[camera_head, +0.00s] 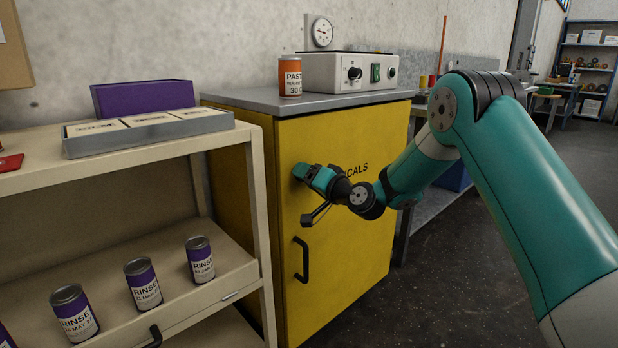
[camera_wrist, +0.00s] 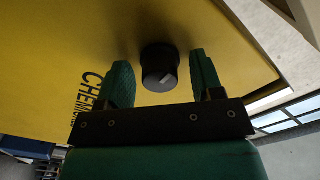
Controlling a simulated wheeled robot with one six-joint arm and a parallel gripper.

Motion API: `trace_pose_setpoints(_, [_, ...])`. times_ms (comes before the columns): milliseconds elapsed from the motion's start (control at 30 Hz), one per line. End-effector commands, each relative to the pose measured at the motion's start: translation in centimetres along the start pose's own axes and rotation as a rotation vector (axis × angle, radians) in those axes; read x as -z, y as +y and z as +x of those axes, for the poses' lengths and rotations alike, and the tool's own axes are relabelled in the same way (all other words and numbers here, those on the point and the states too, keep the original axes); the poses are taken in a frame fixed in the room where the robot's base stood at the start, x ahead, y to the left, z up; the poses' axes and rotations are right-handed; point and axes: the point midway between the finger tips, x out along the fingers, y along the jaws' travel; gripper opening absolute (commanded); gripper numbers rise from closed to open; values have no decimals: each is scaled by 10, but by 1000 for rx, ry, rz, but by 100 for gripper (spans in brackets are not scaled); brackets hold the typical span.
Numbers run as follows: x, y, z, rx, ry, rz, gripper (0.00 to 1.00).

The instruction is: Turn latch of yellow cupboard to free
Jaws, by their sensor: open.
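The yellow cupboard (camera_head: 338,230) stands in the middle of the head view, its door shut, with dark lettering and a black bar handle (camera_head: 301,259). In the wrist view, the cupboard door (camera_wrist: 60,60) fills much of the picture. The latch is a round black knob (camera_wrist: 159,67) with a pale mark on its face. My gripper (camera_head: 303,172) is at the upper part of the door and hides the latch in the head view. In the wrist view, my gripper (camera_wrist: 164,84) is open, with one finger on each side of the knob and gaps visible between.
An orange can (camera_head: 290,76) and a white control box (camera_head: 350,72) stand on the cupboard's grey top. A beige shelf (camera_head: 225,240) with purple cans (camera_head: 143,283) stands close on the left. Open floor (camera_head: 450,290) lies to the right.

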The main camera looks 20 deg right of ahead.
Motion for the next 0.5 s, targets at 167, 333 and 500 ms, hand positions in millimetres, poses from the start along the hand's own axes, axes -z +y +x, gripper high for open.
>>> trace_pose_setpoints(167, [0, 0, 0, 0, 0, 0, 35])
trace_pose_setpoints(333, [0, 0, 0, 0, 0, -1, 11])
trace_pose_setpoints(500, [0, 1, 0, 0, 0, -13, 11])
